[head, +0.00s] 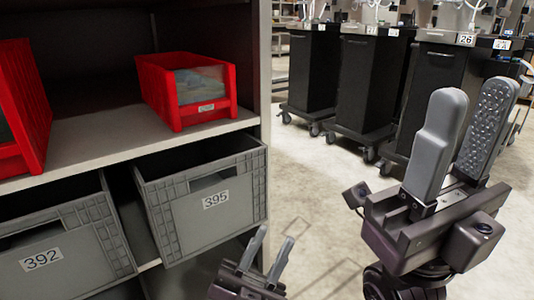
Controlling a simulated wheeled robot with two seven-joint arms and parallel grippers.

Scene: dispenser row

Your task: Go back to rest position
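My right gripper (460,143) is large and near on the right side of the head view. Its two grey fingers point up, with a gap between them and nothing held. My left gripper (272,255) is low in the middle, in front of the shelf unit and beside the grey crate labelled 395 (239,208). Its two thin fingers stand apart and nothing shows between them. Most of both arms is out of view or hidden.
A shelf (110,133) on the left holds a red bin (203,117) and part of another red bin (25,98). A grey crate labelled 392 (75,233) sits below. Black wheeled carts (372,78) stand behind. The floor (310,170) between is clear.

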